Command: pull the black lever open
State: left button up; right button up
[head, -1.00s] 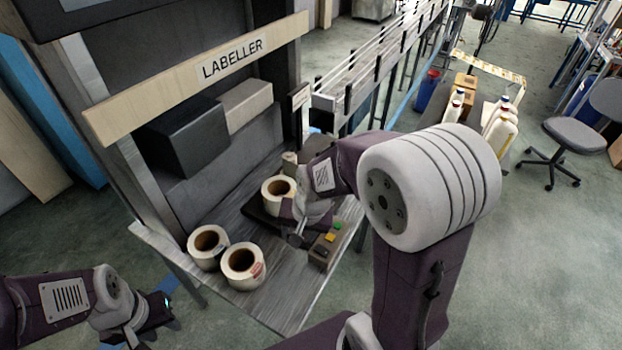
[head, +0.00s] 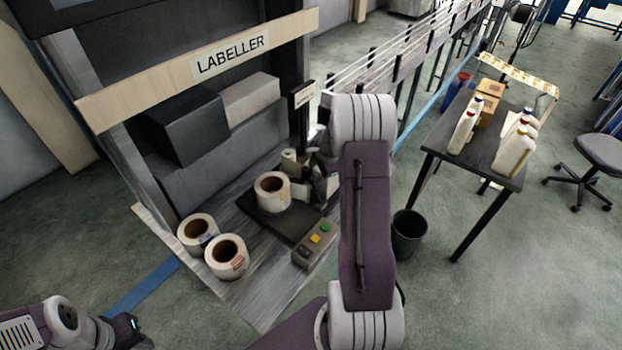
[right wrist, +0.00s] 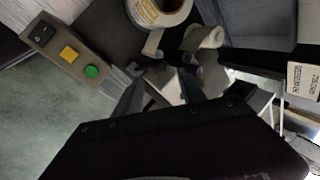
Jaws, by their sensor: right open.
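I cannot clearly make out the black lever in either view; it may be hidden by my right arm and gripper. My right gripper (head: 322,183) is over the right side of the labeller's dark plate (head: 262,222), beside the label roll on it (head: 272,190). In the right wrist view my right gripper (right wrist: 170,80) has its fingers apart, with a pale metallic part between or behind them. I cannot tell whether they touch it. My left gripper (head: 132,332) is at the lower left, away from the labeller; its jaws are not clear.
Two label rolls (head: 226,258) stand on the bench at the left front. A control box (head: 316,245) with green and yellow buttons is in front of the plate; it also shows in the right wrist view (right wrist: 65,52). A table with bottles (head: 470,170) and a bin (head: 408,235) are to the right.

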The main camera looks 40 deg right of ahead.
aim_at(314, 180)
jog(key=x, duration=0.8)
jog(key=shift+d+p, duration=0.2)
jog(key=shift+p, duration=0.1)
jog(key=shift+w+a+f, duration=0.1)
jog(key=shift+f, duration=0.1)
jog(key=shift+c, duration=0.3)
grip_shut()
dwell(0.4)
